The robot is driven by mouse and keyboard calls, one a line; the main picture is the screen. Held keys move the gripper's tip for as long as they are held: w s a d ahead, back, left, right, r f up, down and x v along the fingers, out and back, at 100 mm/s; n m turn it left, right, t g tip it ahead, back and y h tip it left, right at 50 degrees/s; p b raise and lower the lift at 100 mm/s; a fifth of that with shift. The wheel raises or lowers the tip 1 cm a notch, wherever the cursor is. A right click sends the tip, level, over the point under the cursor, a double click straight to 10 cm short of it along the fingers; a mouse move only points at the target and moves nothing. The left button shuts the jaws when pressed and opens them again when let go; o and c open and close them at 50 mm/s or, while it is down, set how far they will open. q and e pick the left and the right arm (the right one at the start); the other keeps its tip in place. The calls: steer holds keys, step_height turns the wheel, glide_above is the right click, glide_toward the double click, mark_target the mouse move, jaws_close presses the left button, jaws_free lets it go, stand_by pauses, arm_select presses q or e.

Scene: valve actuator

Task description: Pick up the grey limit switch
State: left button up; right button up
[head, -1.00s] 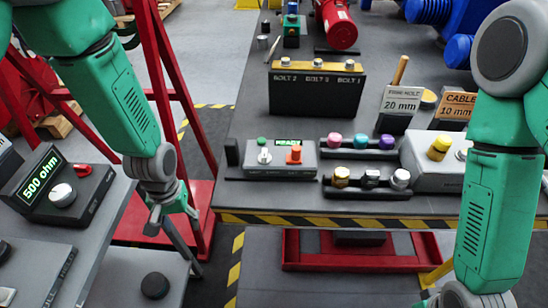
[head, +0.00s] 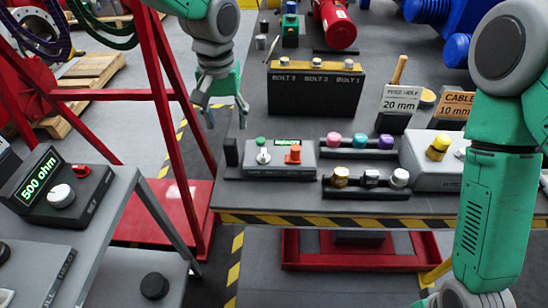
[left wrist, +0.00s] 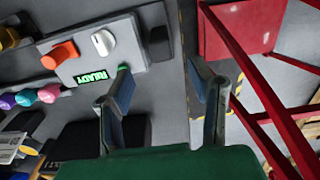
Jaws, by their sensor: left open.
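No part is clearly marked as the grey limit switch, and I cannot tell which one it is. A light grey box (head: 265,158) with a READY display, a white knob and an orange knob sits at the table's near left. It also shows in the left wrist view (left wrist: 120,50). A small dark block (head: 232,152) stands at its left. My left gripper (head: 225,112) is open and empty, over the table's left edge, beyond the box. Its spread fingers (left wrist: 165,95) show in the left wrist view. My right arm is at the right; its gripper is out of view.
A bolt stand (head: 315,92) stands behind the box. Racks with coloured caps (head: 359,141) and metallic caps (head: 368,180) lie to its right. A red frame (head: 165,95) rises left of the table. A bench with a 500 ohm unit (head: 62,190) is at the left.

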mark_target(230, 140)
arm_select(q)
step_height(230, 140, down, 7)
steer(key=shift+r, duration=0.1)
jaws_close()
stand_by(0.3)
